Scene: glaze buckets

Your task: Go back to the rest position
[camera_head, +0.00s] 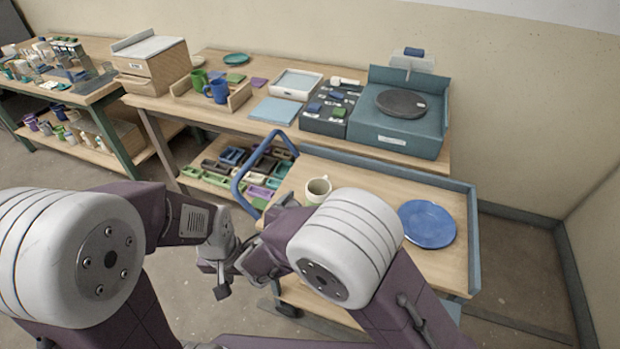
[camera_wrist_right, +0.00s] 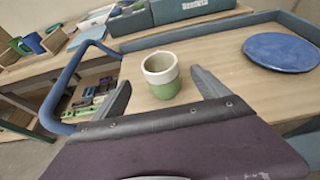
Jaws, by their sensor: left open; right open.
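My left gripper (camera_head: 222,283) hangs low over the floor left of the cart, its jaws open and empty. My right gripper (camera_head: 290,207) is mostly hidden behind my right arm in the head view. In the right wrist view its two fingers (camera_wrist_right: 163,97) are spread apart and nothing is held between them. A cream and green cup (camera_wrist_right: 161,76) stands upright beyond the fingers, between them in the picture. The cup (camera_head: 318,188) stands on the wooden cart top (camera_head: 375,182), close to the right gripper in the head view.
A blue plate (camera_head: 427,223) lies on the cart's right side. A blue cart handle (camera_head: 254,165) rises beside the right gripper. The bench behind holds a turntable (camera_head: 400,103), trays and a blue mug (camera_head: 217,90). Open floor (camera_head: 195,300) lies left of the cart.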

